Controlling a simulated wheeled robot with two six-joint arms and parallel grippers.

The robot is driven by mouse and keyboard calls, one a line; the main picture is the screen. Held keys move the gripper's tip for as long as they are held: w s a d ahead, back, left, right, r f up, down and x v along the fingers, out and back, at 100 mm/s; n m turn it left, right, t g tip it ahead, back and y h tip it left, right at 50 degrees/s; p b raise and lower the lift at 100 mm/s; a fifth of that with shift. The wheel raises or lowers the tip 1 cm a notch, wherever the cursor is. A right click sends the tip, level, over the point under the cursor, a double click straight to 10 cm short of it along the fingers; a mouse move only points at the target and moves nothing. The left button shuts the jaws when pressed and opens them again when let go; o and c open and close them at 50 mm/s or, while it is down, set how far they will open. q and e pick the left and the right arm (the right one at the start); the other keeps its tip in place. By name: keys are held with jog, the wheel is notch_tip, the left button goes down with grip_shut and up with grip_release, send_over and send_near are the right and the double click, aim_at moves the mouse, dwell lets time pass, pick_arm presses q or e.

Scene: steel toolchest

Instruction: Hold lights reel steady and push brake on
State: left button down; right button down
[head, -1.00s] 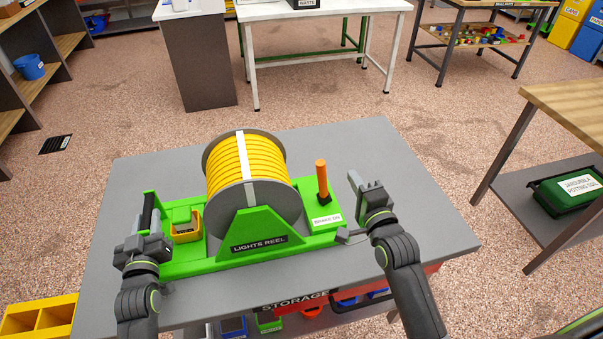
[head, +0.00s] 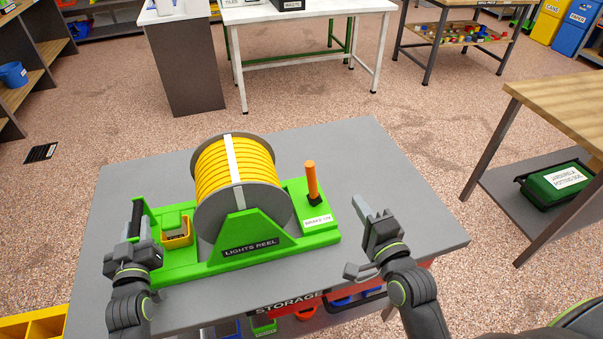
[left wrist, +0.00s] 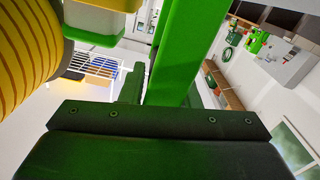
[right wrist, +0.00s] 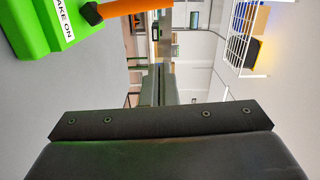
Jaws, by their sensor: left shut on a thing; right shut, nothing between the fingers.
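The lights reel (head: 250,246) is a green stand carrying a drum of yellow cable (head: 236,170) with grey flanges. It stands on a grey table. The orange brake lever (head: 311,180) rises near the stand's right end, almost upright, behind the BRAKE ON label (head: 318,221). The lever also shows in the right wrist view (right wrist: 118,8). My left gripper (head: 136,232) is shut on the dark handle (head: 136,218) at the stand's left end; its fingertips are partly hidden. My right gripper (head: 362,208) is shut and empty, right of the lever and apart from it.
A small yellow box (head: 177,240) sits on the stand left of the drum. The grey tabletop (head: 420,215) is clear behind and right of my right gripper. A STORAGE shelf (head: 290,301) with bins lies below the front edge. A wooden bench (head: 560,105) stands at right.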

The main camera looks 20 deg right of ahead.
pick_arm(q)
jog(key=c, duration=1.5)
grip_release()
jog(key=shift+r, duration=0.3)
jog(key=o, duration=0.5)
jog(key=shift+f, duration=0.15)
jog(key=shift+s+a+f, duration=0.1)
jog(key=shift+f, duration=0.3)
jog(key=s, duration=1.2)
jog(key=shift+r, duration=0.35)
